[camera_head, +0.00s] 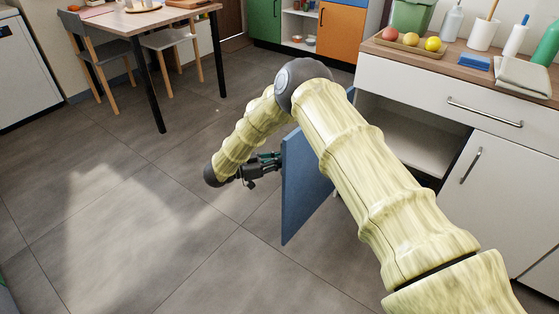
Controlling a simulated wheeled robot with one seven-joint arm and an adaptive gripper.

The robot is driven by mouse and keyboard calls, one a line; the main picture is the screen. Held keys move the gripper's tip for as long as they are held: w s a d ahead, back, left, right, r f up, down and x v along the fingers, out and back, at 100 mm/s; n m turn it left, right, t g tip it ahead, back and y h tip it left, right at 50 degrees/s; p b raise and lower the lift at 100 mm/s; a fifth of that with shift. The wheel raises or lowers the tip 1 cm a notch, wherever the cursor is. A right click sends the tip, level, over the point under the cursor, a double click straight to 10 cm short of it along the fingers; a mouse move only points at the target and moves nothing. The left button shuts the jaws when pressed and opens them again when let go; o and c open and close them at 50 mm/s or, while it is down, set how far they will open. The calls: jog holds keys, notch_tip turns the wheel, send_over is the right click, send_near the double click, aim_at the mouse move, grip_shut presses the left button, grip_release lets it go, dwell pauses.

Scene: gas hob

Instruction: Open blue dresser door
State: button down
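The blue door (301,190) stands open, swung out from the white dresser (440,82), and the open compartment (407,142) with a pale shelf shows behind my arm. My gripper (272,163) is at the left of the door, close to its upper outer part. Its dark fingers point right toward the door. Whether they touch the door or a handle is too small to tell, and no handle is visible. My arm hides the door's right part and its hinge side.
A white door (490,185) with a metal handle is right of the compartment, below a drawer (470,100). The worktop holds a fruit tray (405,46), bottles and a cloth (523,76). A table (140,20) and chairs stand back left. The floor (130,220) left of the door is clear.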

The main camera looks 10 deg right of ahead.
jog(key=c, duration=1.5)
grip_release()
jog(key=shift+w+d, duration=0.1)
jog(key=shift+d, duration=0.3)
jog(key=shift+c, duration=0.2)
jog(key=s+a, duration=0.1)
jog(key=a, duration=1.1)
jog(key=shift+a, duration=0.35)
jog(key=shift+f, duration=0.1)
